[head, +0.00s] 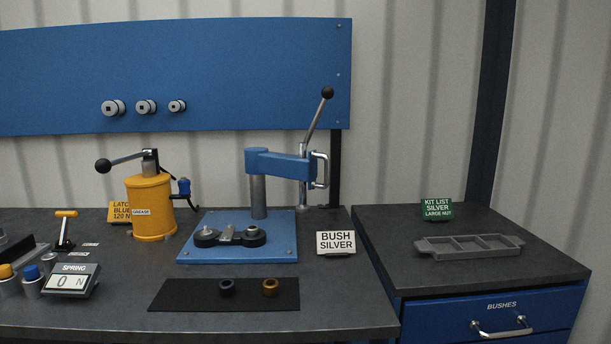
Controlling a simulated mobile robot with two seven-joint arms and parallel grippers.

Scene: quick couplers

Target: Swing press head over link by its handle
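The press stands on a blue base plate (275,250) with a grey column (258,196). Its blue press head (280,163) reaches out to the right from the column top, off to the right of the link. A silver D-shaped handle (326,170) is on the head's right end. A long lever (313,122) with a black ball rises above it. The link (230,236), grey with dark round ends, lies on the base plate, left of and in front of the column. Neither of my grippers is in view.
A "BUSH SILVER" sign (336,243) stands right of the plate. A yellow grease pot (152,208) stands left. A grey tray (469,247) sits on the right cabinet.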

